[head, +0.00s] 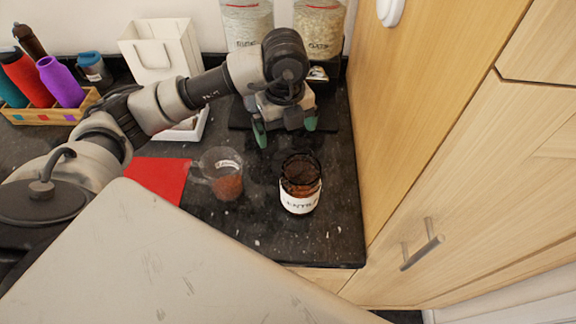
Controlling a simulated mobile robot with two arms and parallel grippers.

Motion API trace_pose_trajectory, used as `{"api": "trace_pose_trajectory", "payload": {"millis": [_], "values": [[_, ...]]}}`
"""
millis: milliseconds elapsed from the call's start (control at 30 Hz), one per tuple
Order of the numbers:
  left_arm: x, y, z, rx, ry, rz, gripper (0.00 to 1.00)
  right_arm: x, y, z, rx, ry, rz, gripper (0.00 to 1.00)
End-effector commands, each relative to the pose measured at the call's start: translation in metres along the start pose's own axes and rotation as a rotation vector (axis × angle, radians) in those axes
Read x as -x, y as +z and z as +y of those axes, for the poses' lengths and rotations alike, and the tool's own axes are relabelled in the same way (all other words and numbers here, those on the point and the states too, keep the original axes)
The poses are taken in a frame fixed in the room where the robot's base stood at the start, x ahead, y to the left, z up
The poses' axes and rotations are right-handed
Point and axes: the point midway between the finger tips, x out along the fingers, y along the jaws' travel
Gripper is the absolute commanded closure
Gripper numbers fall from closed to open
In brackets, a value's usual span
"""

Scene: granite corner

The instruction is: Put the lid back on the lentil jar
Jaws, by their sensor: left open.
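The lentil jar (299,200) is a glass jar with a white label and reddish-brown contents, upright near the front right of the dark counter. Its top looks dark and uncovered. My left gripper (286,129) points down behind the jar, its green fingertips apart with nothing seen between them. It is clear of the jar, over or near a flat black board (330,106). I cannot make out the lid; the gripper and arm hide part of the counter there. My right gripper is not in view.
A clear mug (226,186) with reddish contents stands left of the jar, beside a red mat (158,178). Tall filled jars (318,28), a white bag (160,50) and a bottle crate (48,112) stand behind. A wooden cabinet (420,130) bounds the right side.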

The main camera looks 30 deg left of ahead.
Motion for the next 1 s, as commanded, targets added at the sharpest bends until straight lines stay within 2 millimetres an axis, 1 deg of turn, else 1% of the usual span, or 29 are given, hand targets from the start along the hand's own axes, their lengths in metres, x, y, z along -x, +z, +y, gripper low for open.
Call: {"api": "trace_pose_trajectory", "payload": {"millis": [267, 367, 500, 633, 767, 1000], "values": [[0.000, 0.000, 0.000, 0.000, 0.000, 0.000, 0.00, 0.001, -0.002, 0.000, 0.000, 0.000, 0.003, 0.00], [-0.009, 0.000, 0.000, 0.002, 0.002, 0.003, 0.00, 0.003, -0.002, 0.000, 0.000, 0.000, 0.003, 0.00], [-0.032, -0.001, 0.001, 0.000, 0.004, 0.003, 0.00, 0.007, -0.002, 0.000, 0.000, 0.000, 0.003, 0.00], [-0.049, 0.000, 0.000, 0.001, 0.003, 0.002, 0.00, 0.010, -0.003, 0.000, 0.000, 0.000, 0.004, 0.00], [-0.055, 0.000, -0.001, 0.000, 0.000, 0.001, 0.00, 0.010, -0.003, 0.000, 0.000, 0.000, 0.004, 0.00], [-0.055, 0.000, -0.001, 0.000, -0.001, 0.000, 0.00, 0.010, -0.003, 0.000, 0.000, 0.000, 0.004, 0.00]]}}
